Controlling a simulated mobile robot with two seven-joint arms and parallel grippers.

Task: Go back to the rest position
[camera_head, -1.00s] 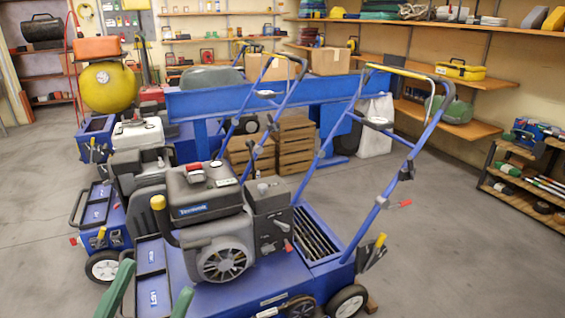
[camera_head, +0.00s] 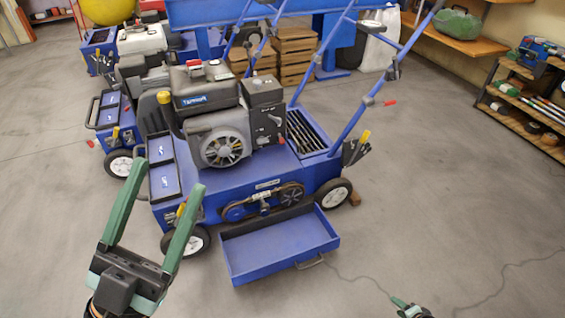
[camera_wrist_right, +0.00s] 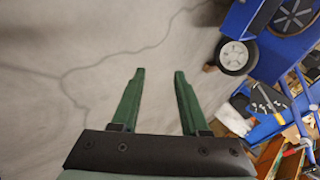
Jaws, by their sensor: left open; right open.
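My left gripper (camera_head: 168,175) is open, its two green fingers spread and pointing up in front of the left end of the nearest blue aerator (camera_head: 240,190). Nothing is between its fingers. My right gripper only just shows at the bottom edge of the head view (camera_head: 410,306). In the right wrist view it is open and empty (camera_wrist_right: 159,72), with bare floor beyond its fingers. A blue drawer-like tray (camera_head: 282,248) with a handle sits low at the front of the aerator, below its exposed belt and pulleys.
More aerators (camera_head: 140,45) stand in a row behind at the left. Wooden crates (camera_head: 297,55) are at the back. A low shelf rack (camera_head: 522,100) with tools stands at the right. Cables lie on the grey floor (camera_head: 440,200), which is otherwise open at the right.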

